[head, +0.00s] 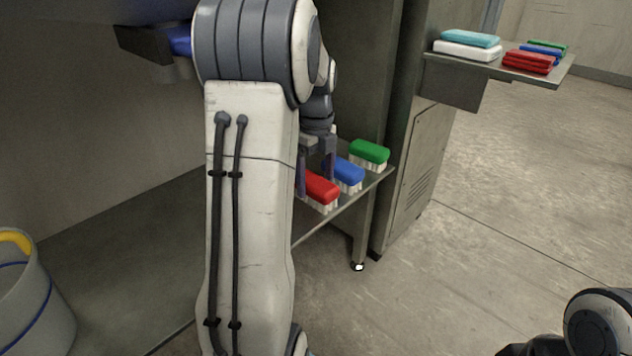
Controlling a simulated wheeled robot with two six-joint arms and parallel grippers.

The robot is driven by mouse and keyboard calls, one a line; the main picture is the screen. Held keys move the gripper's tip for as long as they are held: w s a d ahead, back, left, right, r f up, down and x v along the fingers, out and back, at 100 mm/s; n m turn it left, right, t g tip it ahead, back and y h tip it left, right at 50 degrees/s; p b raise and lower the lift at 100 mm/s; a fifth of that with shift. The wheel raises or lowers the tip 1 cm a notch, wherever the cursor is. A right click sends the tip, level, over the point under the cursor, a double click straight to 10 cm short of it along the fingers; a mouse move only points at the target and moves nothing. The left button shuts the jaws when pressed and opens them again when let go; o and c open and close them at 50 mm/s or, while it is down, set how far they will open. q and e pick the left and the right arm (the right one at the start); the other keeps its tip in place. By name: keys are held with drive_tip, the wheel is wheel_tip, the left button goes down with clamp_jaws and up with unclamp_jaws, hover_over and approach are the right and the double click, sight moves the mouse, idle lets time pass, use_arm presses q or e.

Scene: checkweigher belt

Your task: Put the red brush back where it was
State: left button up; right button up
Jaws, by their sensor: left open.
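A red brush (321,188) with pale bristles rests on a low shelf (343,199), bristles down. A blue brush (350,173) and a green brush (369,152) stand in a row behind it on the same shelf. My left gripper (316,182) is open at the red brush, with its fingers pointing down close to it. The left part of the red brush is hidden behind my left arm. I cannot tell whether the fingers touch it. My right gripper does not show; only part of my right arm is at the lower right.
An upper shelf (478,66) at the right holds teal and white items (467,47) and red, blue and green items (529,62). A grey cabinet (421,165) stands beside the low shelf. A bucket (30,300) is at the left. The floor at the right is clear.

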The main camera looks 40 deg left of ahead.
sight(316, 181)
use_arm(q)
wheel_tip(316, 181, up, 10)
drive_tip(key=p, duration=0.4)
drive_tip(key=shift+f, duration=0.25)
drive_tip(key=s+d+f+n, duration=0.1)
drive_tip(key=s+d+n, duration=0.1)
drive_tip(key=d, duration=0.9)
drive_tip(key=s+d+f+n, duration=0.1)
drive_tip(key=s+d+n, duration=0.1)
drive_tip(key=d, duration=0.9)
drive_tip(key=s+d+f+n, duration=0.3)
drive_tip(key=s+d, duration=0.3)
drive_tip(key=s, duration=0.2)
drive_tip(key=s+d+f+n+h, duration=0.1)
drive_tip(key=s+d+n, duration=0.3)
drive_tip(key=s, duration=0.5)
drive_tip(key=shift+s+d+f+n, duration=0.15)
drive_tip(key=shift+d+f+n, duration=0.15)
drive_tip(key=shift+d+f, duration=0.6)
drive_tip(key=shift+r, duration=0.1)
wheel_tip(316, 181, up, 39)
drive_tip(key=p, duration=3.8)
drive_tip(key=shift+f+p, duration=0.2)
drive_tip(key=shift+p, duration=0.1)
